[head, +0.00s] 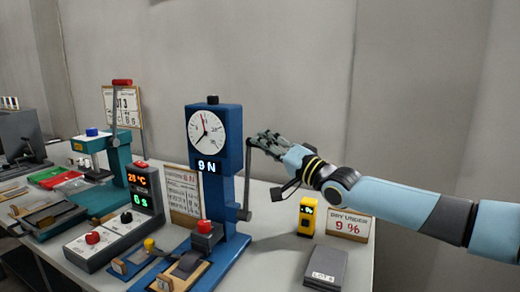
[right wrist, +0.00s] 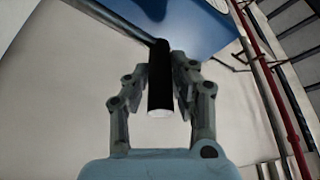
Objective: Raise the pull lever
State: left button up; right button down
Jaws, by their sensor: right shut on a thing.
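The pull tester (head: 231,170) is a blue stand with a round white dial (head: 207,131) and a small display reading 9 N. Its pull lever (head: 248,180) is a thin dark rod on the stand's right side, standing close to upright from a low pivot. My right gripper (head: 268,142) is at the lever's top end. In the right wrist view the fingers (right wrist: 160,85) are closed around the lever's black grip (right wrist: 160,90), which has a pale end. The grip is mostly hidden by the fingers in the head view. My left gripper is not in view.
A yellow meter (head: 307,217), a "DRY UNDER 9 %" sign (head: 348,226) and a dark grey block (head: 326,267) stand right of the tester. The table is crowded there.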

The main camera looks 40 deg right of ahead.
jog(key=shift+w+d+m, duration=0.1)
jog(key=shift+d+m, duration=0.2)
jog(key=shift+d, duration=0.05)
jog(key=c, duration=1.5)
grip_release()
jog(key=o, duration=0.4)
jog(key=shift+d+f, duration=0.15)
jog(key=shift+d, duration=0.05)
jog(key=shift+a, duration=0.1)
jog(key=v, duration=1.2)
